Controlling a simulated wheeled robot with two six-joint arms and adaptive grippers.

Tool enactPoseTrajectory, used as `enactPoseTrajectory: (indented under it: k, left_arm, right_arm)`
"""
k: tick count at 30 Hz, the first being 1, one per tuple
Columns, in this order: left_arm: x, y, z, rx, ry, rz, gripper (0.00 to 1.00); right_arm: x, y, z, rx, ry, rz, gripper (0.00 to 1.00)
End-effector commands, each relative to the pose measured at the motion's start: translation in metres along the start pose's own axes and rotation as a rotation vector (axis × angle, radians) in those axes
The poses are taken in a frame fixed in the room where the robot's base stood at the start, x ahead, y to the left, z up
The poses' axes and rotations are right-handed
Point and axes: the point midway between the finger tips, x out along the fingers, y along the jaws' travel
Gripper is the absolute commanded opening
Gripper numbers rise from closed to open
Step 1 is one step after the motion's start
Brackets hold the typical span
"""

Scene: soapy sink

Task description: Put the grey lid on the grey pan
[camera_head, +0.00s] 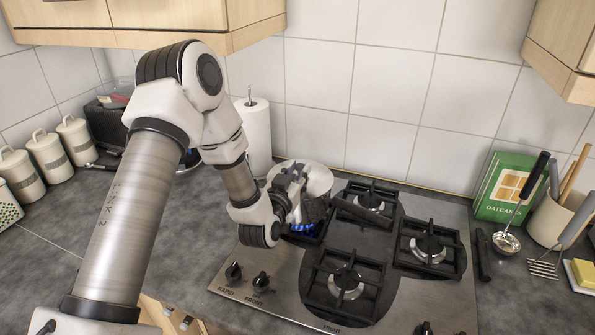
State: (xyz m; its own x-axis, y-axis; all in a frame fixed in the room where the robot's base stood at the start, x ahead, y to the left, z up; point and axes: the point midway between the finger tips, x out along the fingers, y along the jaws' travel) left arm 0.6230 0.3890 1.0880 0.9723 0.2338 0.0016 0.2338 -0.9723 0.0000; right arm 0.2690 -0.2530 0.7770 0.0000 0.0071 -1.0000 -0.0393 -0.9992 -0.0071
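A round, light-grey pan-like shape (318,178) sits over the back-left burner, where a blue flame shows. I cannot tell whether this surface is the grey pan, the grey lid, or both together. My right gripper is out of view.
The hob (285,277) has several burners with black grates. A paper towel roll (257,135) stands behind my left arm. White canisters (48,155) stand at left. A green oatcakes box (503,185), ladle (507,240) and utensil pot (548,222) are at right. The front-left counter is clear.

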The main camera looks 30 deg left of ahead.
Motion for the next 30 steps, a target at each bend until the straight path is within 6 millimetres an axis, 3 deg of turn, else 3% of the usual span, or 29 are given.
enactPoseTrajectory:
  k: [14, 15, 17, 18, 24, 27, 30]
  left_arm:
    - [0.0005, 0.0002, 0.0032, 0.000, 0.001, 0.000, 0.00]
    - [0.0005, 0.0002, 0.0032, 0.000, 0.001, 0.000, 0.31]
    - [0.0005, 0.0002, 0.0033, 0.000, 0.001, 0.000, 0.52]
    - [0.0005, 0.0002, 0.0033, 0.000, 0.001, 0.000, 0.56]
    - [0.0004, 0.0002, 0.0036, 0.000, 0.000, 0.000, 0.56]
    - [0.0003, 0.0002, 0.0041, 0.000, -0.001, 0.000, 0.81]
    - [0.0003, 0.0002, 0.0040, 0.000, -0.001, 0.000, 0.81]
  right_arm:
    - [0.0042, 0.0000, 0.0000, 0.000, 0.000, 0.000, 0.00]
    - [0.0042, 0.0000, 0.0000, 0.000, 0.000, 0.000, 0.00]
    - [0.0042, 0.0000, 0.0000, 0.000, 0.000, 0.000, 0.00]
    - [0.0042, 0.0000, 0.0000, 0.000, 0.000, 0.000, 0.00]
    - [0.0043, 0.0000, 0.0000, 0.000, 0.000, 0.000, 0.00]
    - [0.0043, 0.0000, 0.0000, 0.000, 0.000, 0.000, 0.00]
    - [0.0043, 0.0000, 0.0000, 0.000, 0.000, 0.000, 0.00]
